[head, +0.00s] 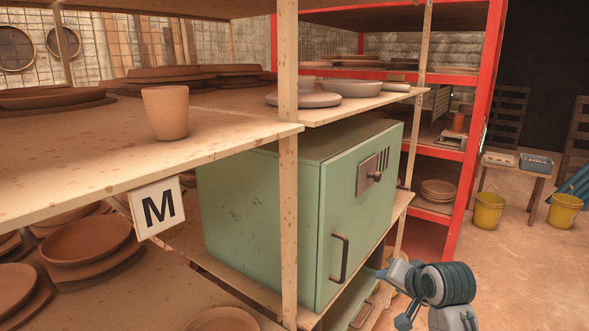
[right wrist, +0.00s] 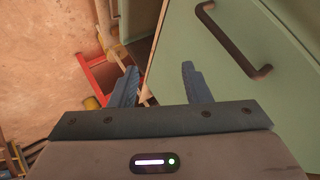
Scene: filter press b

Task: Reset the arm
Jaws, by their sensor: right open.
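My right arm comes in at the lower right of the head view. Its gripper (head: 384,271) is in front of the green cabinet (head: 245,205), to the right of the dark door handle (head: 338,258). In the right wrist view the gripper (right wrist: 160,84) is open, with its two blue-grey fingers apart and nothing between them. The handle (right wrist: 233,42) lies up and right of the fingers, apart from them. The cabinet door looks shut in the head view. My left gripper is not in view.
Wooden shelves surround the cabinet. A clay cup (head: 166,112) stands near an upper shelf edge, above a sign marked M (head: 157,207). A red rack (head: 475,130) stands behind. Yellow buckets (head: 488,211) stand on the floor at right. Open floor (head: 515,275) lies right of my arm.

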